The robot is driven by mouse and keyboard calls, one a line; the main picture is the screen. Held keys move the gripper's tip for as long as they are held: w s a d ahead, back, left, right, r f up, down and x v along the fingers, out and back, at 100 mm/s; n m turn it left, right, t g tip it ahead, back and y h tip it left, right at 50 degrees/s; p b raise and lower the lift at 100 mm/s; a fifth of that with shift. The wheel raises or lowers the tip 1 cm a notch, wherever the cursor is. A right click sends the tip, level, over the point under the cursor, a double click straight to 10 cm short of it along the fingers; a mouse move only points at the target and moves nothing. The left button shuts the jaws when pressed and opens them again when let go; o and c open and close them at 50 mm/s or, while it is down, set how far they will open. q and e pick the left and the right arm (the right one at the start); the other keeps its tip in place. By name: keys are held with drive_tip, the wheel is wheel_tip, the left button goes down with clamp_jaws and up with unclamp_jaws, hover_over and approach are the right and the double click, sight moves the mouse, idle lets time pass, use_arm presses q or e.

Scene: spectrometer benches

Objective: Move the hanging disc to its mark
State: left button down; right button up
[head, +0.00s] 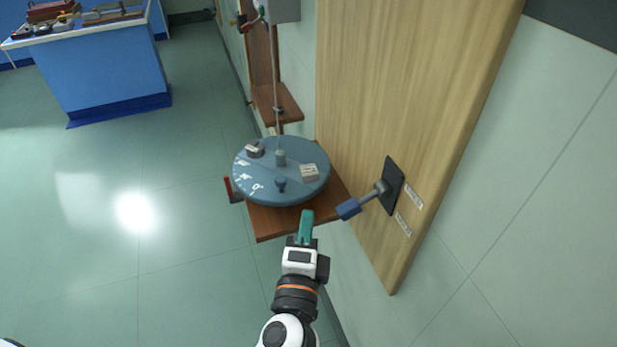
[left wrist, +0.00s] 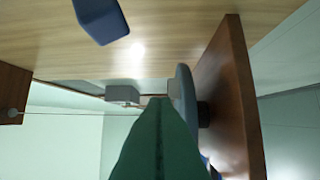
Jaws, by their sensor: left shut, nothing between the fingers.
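The blue-grey round disc (head: 300,191) hangs from a thin wire (head: 273,65) just above a brown wooden shelf (head: 268,223). It carries small knobs, a pale block (head: 309,172) and white scale marks (head: 246,178) near its left rim. In the left wrist view the disc (left wrist: 183,98) shows edge-on beside the shelf (left wrist: 232,95). My left gripper (head: 306,214) is shut and empty, its teal fingers near the disc's front rim. I cannot tell whether they touch it. My right gripper is out of view. I cannot tell which mark is the disc's own.
A lever with a blue grip (head: 348,209) projects from a black plate (head: 394,186) on the wooden wall panel (head: 400,90), right of my gripper. A red tab (head: 227,188) is at the shelf's left. A blue bench (head: 104,75) stands far left; the floor between is clear.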

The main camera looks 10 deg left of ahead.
sight(293, 199)
use_arm(q)
drive_tip(key=shift+n, duration=0.5)
drive_tip(key=w+p, duration=0.1)
drive_tip(key=w, duration=0.2)
drive_tip(key=w+a+p, duration=0.1)
drive_tip(key=w, duration=0.2)
drive_tip(key=w+p, duration=0.2)
drive_tip(key=w, duration=0.2)
drive_tip(key=shift+a+r, duration=0.15)
drive_tip(key=shift+r, duration=0.1)
drive_tip(key=a, duration=0.1)
drive_tip(key=s+a, duration=0.1)
drive_tip(key=s+a+p, duration=0.1)
drive_tip(key=shift+f, duration=0.25)
drive_tip(key=shift+s+a+f, duration=0.1)
drive_tip(key=shift+s+a, duration=0.1)
drive_tip(key=shift+a, duration=0.05)
